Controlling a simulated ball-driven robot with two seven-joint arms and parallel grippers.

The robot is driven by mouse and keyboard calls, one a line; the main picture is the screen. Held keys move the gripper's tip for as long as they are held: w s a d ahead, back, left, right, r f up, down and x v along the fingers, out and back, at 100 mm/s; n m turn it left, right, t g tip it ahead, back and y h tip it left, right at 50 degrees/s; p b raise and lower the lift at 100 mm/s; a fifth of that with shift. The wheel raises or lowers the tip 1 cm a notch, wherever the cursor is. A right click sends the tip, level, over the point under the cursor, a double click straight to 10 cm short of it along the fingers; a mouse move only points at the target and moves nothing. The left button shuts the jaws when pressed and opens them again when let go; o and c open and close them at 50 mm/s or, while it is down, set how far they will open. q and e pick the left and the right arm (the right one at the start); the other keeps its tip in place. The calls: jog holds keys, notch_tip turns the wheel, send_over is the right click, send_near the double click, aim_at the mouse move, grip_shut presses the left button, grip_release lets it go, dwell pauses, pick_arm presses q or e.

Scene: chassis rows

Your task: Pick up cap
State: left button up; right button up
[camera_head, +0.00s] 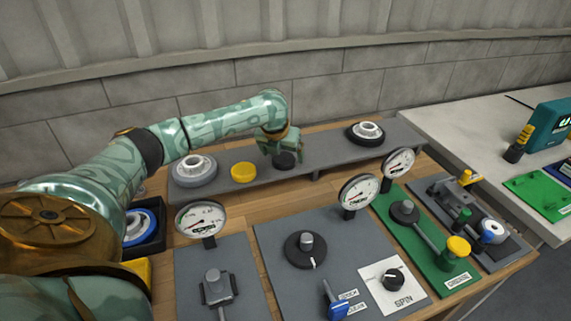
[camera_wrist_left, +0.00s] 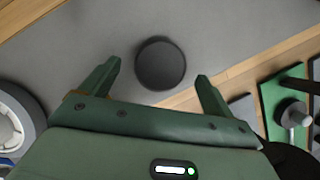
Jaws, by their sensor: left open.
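A small round black cap (camera_head: 284,161) lies on the raised grey shelf (camera_head: 325,158) at the back of the bench. A yellow cap (camera_head: 243,173) lies on the same shelf to its left. My left gripper (camera_head: 280,147) is over the black cap, open and empty. In the left wrist view the black cap (camera_wrist_left: 160,64) shows between and just beyond the two spread fingers of the gripper (camera_wrist_left: 158,72). I cannot tell the height of the fingers above the shelf. My right gripper is in neither view.
A grey-rimmed wheel (camera_head: 195,167) and a black-rimmed wheel (camera_head: 366,132) stand at either side on the shelf. Several gauges (camera_head: 358,191) and panels with knobs (camera_head: 306,244) fill the front of the bench. The shelf between the black cap and the black-rimmed wheel is clear.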

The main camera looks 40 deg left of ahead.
pick_arm(q)
jog(key=shift+x, duration=1.2)
jog(key=shift+s+r, duration=0.1)
jog(key=shift+r, duration=0.05)
jog(key=shift+c, duration=0.3)
jog(key=c, duration=1)
jog(key=shift+r, duration=0.1)
